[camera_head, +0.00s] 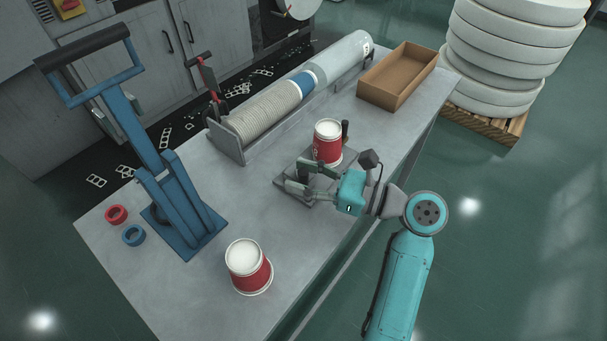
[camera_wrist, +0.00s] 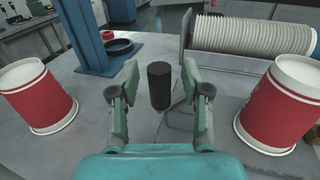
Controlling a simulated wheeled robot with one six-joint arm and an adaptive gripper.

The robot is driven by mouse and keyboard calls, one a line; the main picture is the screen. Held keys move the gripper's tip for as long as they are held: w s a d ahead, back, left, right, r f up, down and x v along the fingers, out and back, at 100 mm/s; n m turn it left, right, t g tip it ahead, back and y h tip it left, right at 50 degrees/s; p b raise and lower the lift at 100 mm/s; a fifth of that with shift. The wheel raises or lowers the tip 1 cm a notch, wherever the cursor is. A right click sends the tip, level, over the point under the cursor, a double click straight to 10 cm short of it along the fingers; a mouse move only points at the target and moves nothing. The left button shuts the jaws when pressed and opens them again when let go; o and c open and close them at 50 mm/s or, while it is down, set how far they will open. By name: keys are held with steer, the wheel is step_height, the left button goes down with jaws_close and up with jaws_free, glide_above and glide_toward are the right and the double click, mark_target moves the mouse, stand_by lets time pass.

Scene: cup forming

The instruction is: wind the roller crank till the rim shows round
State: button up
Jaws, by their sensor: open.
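A red paper cup with a white top (camera_head: 327,149) stands on the grey plate of the roller fixture (camera_head: 290,162). It also shows at the right in the wrist view (camera_wrist: 283,105). An upright black cylindrical grip, seemingly the crank handle (camera_wrist: 159,88), stands between my open fingers in the wrist view, with gaps on both sides. My gripper (camera_head: 299,177) is at the front of the fixture, pointing left in the head view; it also shows in the wrist view (camera_wrist: 161,72). The fine shape of the cup's rim is too small to judge.
A second red cup (camera_head: 247,268) stands at the table's near edge. A blue lever press (camera_head: 172,190), a red ring (camera_head: 116,215) and a blue ring (camera_head: 134,235) are at left. A long cup stack (camera_head: 262,112) and an open cardboard box (camera_head: 398,76) lie behind.

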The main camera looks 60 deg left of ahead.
jaws_close()
steer(key=shift+s+t, duration=0.1)
steer(key=shift+t, duration=0.2)
steer(key=m+t+y, duration=0.1)
steer(key=s+m+t+y, duration=0.1)
steer(key=t, duration=0.1)
steer(key=shift+a+m, duration=0.2)
steer(key=shift+m, duration=0.2)
steer(key=m+t, duration=0.1)
steer(key=t, duration=0.1)
steer(key=m+t+y, duration=0.1)
steer(key=t, duration=0.1)
steer(key=shift+s+a+m, duration=0.3)
steer(key=shift+s+a, duration=0.05)
steer(key=m+t, duration=0.2)
steer(key=t, duration=0.1)
steer(key=a+m+t, duration=0.1)
steer(key=t, duration=0.1)
steer(key=shift+s, duration=0.25)
steer(key=shift+a+m+t+h, duration=0.15)
steer(key=shift+m+t, duration=0.35)
steer(key=shift+t, duration=0.25)
steer(key=shift+a+m+t+h, duration=0.15)
steer(key=shift+m+t, duration=0.35)
steer(key=shift+t, duration=0.25)
steer(key=shift+m+t, duration=0.3)
steer(key=shift+t, duration=0.2)
